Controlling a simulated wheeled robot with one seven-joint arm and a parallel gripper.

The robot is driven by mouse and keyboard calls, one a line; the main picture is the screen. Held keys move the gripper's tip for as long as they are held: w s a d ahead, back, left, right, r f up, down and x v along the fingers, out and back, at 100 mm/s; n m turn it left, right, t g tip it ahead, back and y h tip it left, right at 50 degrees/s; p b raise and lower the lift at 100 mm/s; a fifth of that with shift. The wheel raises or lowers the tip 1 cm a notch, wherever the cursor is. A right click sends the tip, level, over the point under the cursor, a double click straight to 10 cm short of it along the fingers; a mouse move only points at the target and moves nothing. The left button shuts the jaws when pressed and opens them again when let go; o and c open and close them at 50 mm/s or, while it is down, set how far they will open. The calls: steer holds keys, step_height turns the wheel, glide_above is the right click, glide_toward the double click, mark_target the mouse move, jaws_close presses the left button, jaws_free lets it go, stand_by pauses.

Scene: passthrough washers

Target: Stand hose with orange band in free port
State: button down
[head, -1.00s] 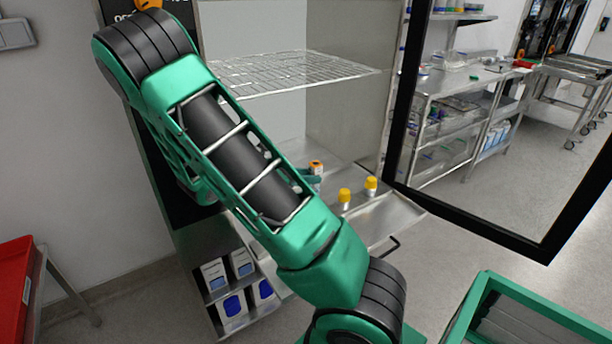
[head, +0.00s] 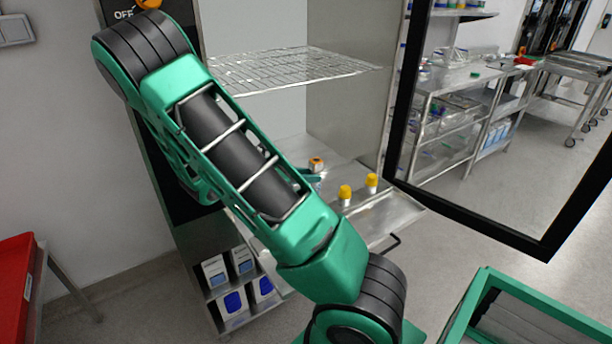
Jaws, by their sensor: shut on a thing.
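The hose with the orange band (head: 316,164) shows its top end inside the washer chamber, just past the right edge of my arm. My gripper (head: 311,177) shows only as a small teal piece just below the band. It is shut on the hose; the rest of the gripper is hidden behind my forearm. The hose looks roughly upright. Its lower end and any port under it cannot be made out. Two yellow-capped pieces (head: 345,192) (head: 371,181) stand upright on the metal surface to the right of the hose.
A wire rack (head: 290,70) spans the chamber above. The open black-framed glass door (head: 400,110) stands at the right. A metal ledge (head: 395,220) with a black handle lies in front. Boxes (head: 228,285) sit on low shelves. A red bin (head: 18,285) is at the left.

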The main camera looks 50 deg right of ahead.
steer(key=shift+a+f, duration=0.15)
steer(key=shift+f, duration=0.2)
steer(key=c, duration=1.6)
jaws_free()
steer(key=shift+o, duration=0.7)
steer(key=shift+r, duration=0.1)
steer(key=v, duration=1)
steer(key=shift+w+a, duration=0.2)
steer(key=shift+a, duration=0.1)
steer(key=shift+r, duration=0.1)
steer(key=v, duration=0.5)
